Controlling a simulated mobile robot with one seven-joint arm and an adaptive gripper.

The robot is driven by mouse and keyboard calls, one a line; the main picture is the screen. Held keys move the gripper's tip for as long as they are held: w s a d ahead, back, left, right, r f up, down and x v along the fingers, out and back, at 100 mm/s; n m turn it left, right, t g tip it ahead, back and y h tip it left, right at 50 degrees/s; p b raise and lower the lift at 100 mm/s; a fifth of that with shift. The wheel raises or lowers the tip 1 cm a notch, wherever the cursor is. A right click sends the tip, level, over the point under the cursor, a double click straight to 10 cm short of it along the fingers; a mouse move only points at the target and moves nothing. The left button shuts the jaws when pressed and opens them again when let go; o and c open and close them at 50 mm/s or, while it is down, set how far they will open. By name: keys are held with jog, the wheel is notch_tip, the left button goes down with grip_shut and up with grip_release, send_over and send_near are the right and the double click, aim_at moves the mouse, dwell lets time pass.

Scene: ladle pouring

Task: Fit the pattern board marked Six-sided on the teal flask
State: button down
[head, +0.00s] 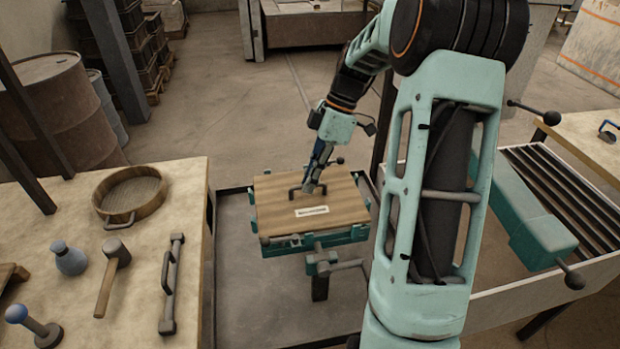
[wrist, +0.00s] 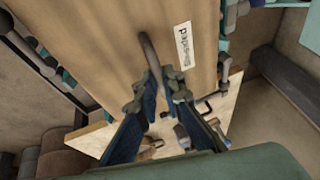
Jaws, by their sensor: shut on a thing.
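The pattern board (head: 340,212) is a brown wooden board with a white label and a dark bar handle (head: 296,192) on top. In the wrist view the board (wrist: 110,40) fills the upper middle, and its label (wrist: 184,46) appears to read Six-sided, turned round. The teal flask (head: 340,236) is below the board, which covers its top. The board lies over the flask roughly in line with it; whether it rests fully down I cannot tell. My gripper (head: 312,187) is shut on the handle, and its blue fingers (wrist: 163,78) close round the bar in the wrist view.
At left a workbench (head: 190,240) holds a round sieve (head: 130,195), a flask-shaped bottle (head: 68,258), a mallet (head: 112,275) and a bar tool (head: 172,285). At right another teal part (head: 530,220) with knobbed rods stands over a slatted white bin (head: 600,265).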

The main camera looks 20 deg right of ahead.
jog(key=shift+f+b, duration=0.35)
jog(key=shift+f, duration=0.3)
jog(key=c, duration=2)
grip_release()
jog(key=shift+o, duration=0.2)
jog(key=shift+f, duration=0.1)
jog(key=o, duration=0.6)
jog(key=shift+c, duration=0.2)
